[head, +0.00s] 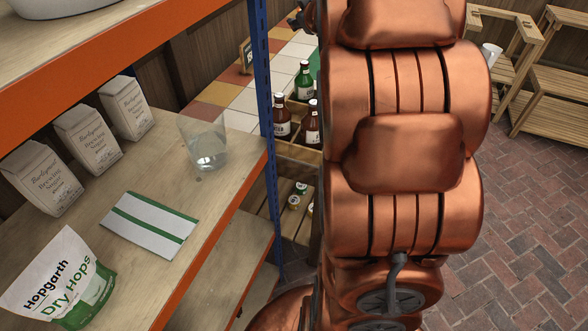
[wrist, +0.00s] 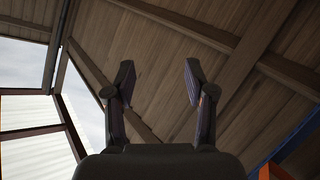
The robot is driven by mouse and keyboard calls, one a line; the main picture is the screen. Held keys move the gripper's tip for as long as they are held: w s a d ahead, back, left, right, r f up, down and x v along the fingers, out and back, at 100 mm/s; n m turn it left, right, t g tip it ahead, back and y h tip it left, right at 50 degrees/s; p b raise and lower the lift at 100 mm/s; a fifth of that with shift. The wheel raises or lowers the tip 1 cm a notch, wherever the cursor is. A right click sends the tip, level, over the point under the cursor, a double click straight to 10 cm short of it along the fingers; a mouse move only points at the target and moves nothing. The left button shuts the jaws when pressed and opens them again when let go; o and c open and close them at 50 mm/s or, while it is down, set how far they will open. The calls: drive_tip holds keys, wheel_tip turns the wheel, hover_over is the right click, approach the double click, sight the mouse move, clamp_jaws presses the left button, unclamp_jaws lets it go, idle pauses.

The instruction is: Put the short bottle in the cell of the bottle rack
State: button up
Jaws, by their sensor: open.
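Several bottles stand behind the blue post in the head view: a green one (head: 304,81) and two dark brown ones, one (head: 283,118) at the left and one (head: 313,124) partly cut off by my arm. They stand in a wooden crate-like holder (head: 297,152), which may be the bottle rack; its cells are mostly hidden. I cannot tell which bottle is the short one. My gripper (wrist: 156,78) is open and empty in the wrist view, pointing up at a plank roof, away from the bottles. My copper arm hides much of the head view's middle.
A wooden shelf with an orange edge (head: 200,262) and blue post (head: 263,70) stands at the left. Brick floor (head: 520,230) at the right is clear.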

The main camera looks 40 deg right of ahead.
drive_tip(key=s+a+f+g+y, duration=0.1)
drive_tip(key=s+a+f+g, duration=0.4)
drive_tip(key=s+a, duration=0.6)
drive_tip(key=s+a+f+m+g+y, duration=0.1)
drive_tip(key=s+a+f+g+y, duration=0.1)
drive_tip(key=s+a+f+g, duration=0.3)
drive_tip(key=s+a+f+g+y, duration=0.2)
drive_tip(key=s+a+f+g, duration=0.3)
drive_tip(key=s+a+f, duration=0.4)
drive_tip(key=s+a, duration=0.4)
drive_tip(key=s, duration=0.3)
drive_tip(key=s+a, duration=0.3)
drive_tip(key=s, duration=0.4)
drive_tip(key=shift+s+a+f+m, duration=0.2)
drive_tip(key=shift+a+f+m, duration=0.1)
drive_tip(key=shift+a, duration=0.1)
drive_tip(key=shift+r, duration=0.1)
wheel_tip(320, 180, up, 6)
drive_tip(key=p, duration=0.6)
drive_tip(key=shift+c, duration=0.2)
